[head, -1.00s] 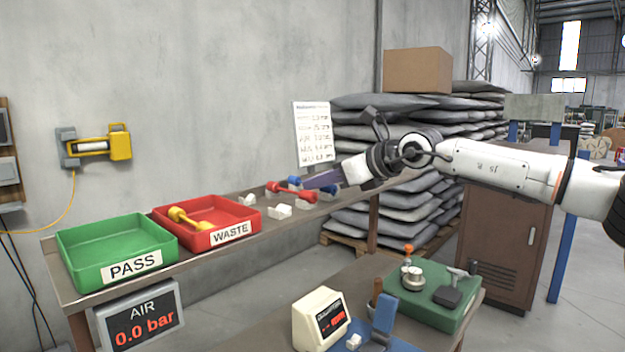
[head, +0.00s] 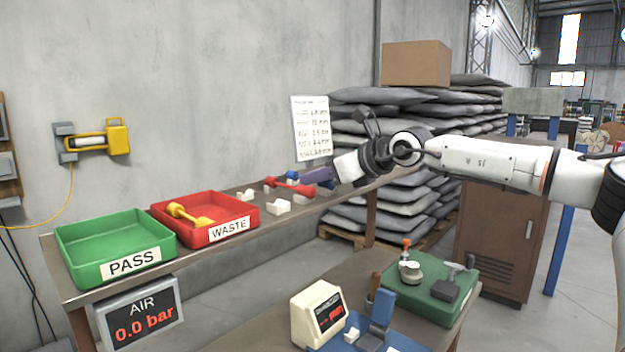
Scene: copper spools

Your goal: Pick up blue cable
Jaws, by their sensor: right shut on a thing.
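The blue cable spool (head: 292,176) is at the far end of the long bench, just behind a red spool (head: 288,186). Only its left blue end shows clearly; the rest is hidden by the red spool and my gripper. My right gripper (head: 316,178) reaches in from the right with its dark purplish fingers over the blue spool, and it is shut on it. I cannot tell whether the spool is clear of its support. My left gripper is not in view.
White holders (head: 278,207) stand on the bench before the spools. A red WASTE tray (head: 234,233) holds a yellow spool (head: 188,215). The green PASS tray (head: 80,262) is empty. A nearer bench carries a cream display unit (head: 312,315) and a green fixture (head: 425,300).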

